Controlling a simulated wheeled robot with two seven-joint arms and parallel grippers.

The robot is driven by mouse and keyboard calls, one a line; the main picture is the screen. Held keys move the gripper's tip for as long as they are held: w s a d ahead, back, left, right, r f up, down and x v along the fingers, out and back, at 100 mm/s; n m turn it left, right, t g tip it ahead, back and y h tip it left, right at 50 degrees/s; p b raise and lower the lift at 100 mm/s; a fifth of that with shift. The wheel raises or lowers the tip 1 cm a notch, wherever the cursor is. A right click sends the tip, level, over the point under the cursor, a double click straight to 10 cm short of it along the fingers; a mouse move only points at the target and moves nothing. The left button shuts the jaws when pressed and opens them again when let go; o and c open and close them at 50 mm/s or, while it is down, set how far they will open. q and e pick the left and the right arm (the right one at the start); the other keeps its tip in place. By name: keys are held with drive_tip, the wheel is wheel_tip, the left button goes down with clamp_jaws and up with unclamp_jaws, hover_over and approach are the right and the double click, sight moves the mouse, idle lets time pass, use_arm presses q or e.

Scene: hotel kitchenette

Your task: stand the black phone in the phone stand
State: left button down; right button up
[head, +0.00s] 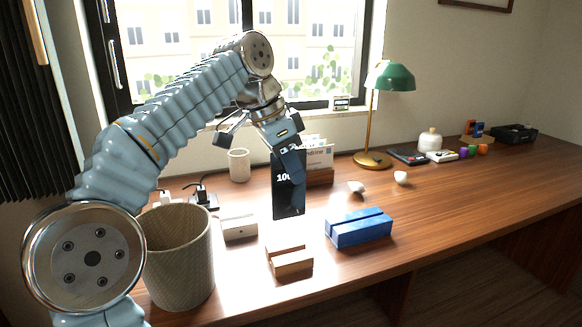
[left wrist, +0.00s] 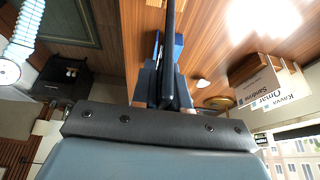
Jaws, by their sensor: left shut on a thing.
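The black phone (head: 288,198) hangs upright in my left gripper (head: 291,160), with its screen and some white digits showing in the head view. The gripper is shut on its upper part. In the left wrist view the phone (left wrist: 170,45) is seen edge-on between the fingers (left wrist: 166,88). A small wooden block with a slot (head: 290,262) stands on the desk nearer the front than the phone. A slotted blue block (head: 360,230) is to its right, and a low pale block (head: 239,229) to its left. I cannot tell for sure which is the phone stand. My right gripper is not in view.
A woven bin (head: 181,262) stands at the left. A card holder with white cards (head: 319,158) is behind the phone. A green lamp (head: 390,78), a cup (head: 238,165) and small white items are farther back. The desk (head: 440,215) is clear right of the blue block.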

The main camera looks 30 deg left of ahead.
use_arm(q)
hover_over(293, 217)
drive_tip(key=shift+w+a+f, duration=0.1)
drive_tip(key=shift+f, duration=1.05)
drive_tip(key=shift+a+f, duration=0.1)
drive_tip(key=shift+f, duration=1)
wheel_tip(293, 217, down, 2)
drive_tip(key=shift+b, duration=0.7)
drive_tip(key=shift+f+b, duration=0.85)
drive_tip(key=shift+b, duration=0.05)
drive_tip(key=shift+f+b, duration=0.7)
drive_tip(key=shift+f, duration=0.25)
drive_tip(key=c, duration=1.1)
unclamp_jaws()
drive_tip(key=shift+o, duration=0.2)
